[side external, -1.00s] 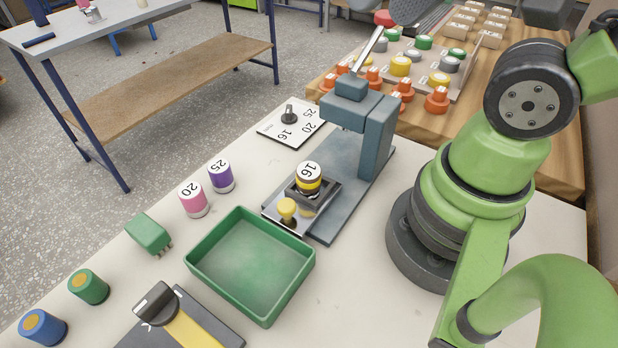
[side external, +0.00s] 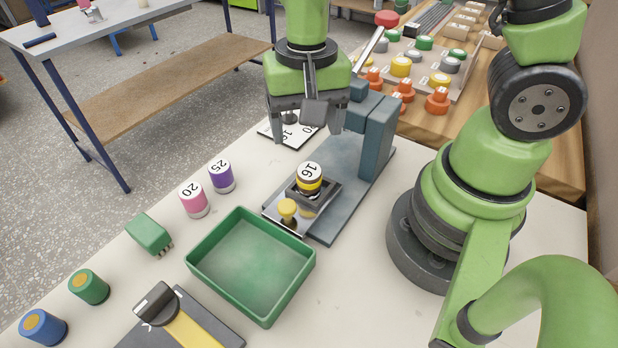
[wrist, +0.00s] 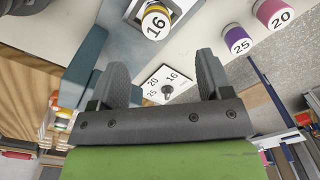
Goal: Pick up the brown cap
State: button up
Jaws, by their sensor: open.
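A cylinder with a white top marked 16 (side external: 308,180) sits upright in a dark holder on the grey press fixture. Its side shows yellow and dark, possibly brown, bands; no other clearly brown cap shows. It also appears in the wrist view (wrist: 155,22), at the top edge. My gripper (side external: 307,128) points down, open and empty, behind this cylinder and above the number card. In the wrist view, its spread fingers (wrist: 163,68) have the card between them.
The grey press (side external: 376,135) with a lever stands close right of my gripper. A pink cylinder marked 20 (side external: 193,199) and a purple one marked 25 (side external: 221,177) stand left. A number card with a knob (side external: 275,128) lies behind. An empty green tray (side external: 203,240) is in front.

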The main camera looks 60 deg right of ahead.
aim_at(309, 169)
jog(key=shift+s+d+f, duration=0.1)
jog(key=shift+d+f, duration=0.05)
jog(key=shift+f, duration=5.05)
jog(key=shift+c, duration=0.4)
jog(key=c, duration=1)
jog(key=shift+r, duration=0.2)
jog(key=shift+c, duration=0.2)
